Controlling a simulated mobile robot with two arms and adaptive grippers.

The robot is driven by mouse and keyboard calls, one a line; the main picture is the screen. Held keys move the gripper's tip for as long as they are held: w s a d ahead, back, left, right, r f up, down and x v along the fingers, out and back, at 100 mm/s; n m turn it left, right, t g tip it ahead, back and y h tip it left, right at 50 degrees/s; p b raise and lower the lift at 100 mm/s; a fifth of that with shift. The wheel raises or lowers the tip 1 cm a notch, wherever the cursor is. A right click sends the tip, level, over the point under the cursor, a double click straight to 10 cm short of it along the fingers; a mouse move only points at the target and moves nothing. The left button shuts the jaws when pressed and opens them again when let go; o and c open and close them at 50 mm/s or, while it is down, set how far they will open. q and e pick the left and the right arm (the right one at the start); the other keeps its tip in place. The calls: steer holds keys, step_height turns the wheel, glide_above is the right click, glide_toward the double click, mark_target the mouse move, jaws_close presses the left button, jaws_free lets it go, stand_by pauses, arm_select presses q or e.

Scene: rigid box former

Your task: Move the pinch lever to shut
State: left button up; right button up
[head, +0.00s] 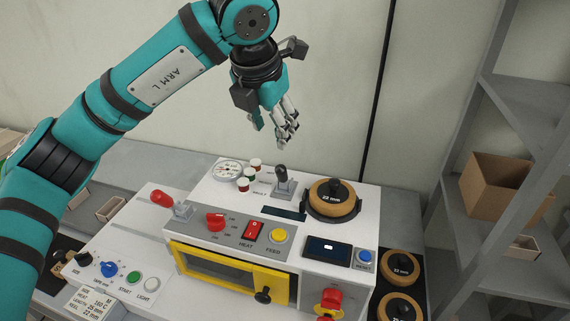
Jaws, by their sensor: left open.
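A white box former machine (365,228) stands on the grey bench. Several levers show, and I cannot read which one is marked pinch. A black-knobbed lever (281,172) stands nearly upright in a grey bracket on the machine's top. A red-handled lever (162,198) leans left from a bracket on the left side. A red handle (331,298) is on the front at lower right. My left gripper (273,128) hangs above and behind the black-knobbed lever, open and empty, apart from the machine. My right gripper is out of view.
A reel marked 22 mm (333,197) sits right of the black-knobbed lever. A yellow-framed window (222,270) is in front. Grey shelving (520,130) with a cardboard box (500,188) stands at right.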

arm_select(q)
steer(key=p, duration=0.1)
glide_toward(280, 165)
steer(key=f, duration=0.1)
steer(key=p+x, duration=0.3)
steer(key=x, duration=0.8)
steer(key=shift+w+d+r, duration=0.1)
steer(key=shift+w+f, duration=0.15)
steer(key=shift+f, duration=0.2)
jaws_close()
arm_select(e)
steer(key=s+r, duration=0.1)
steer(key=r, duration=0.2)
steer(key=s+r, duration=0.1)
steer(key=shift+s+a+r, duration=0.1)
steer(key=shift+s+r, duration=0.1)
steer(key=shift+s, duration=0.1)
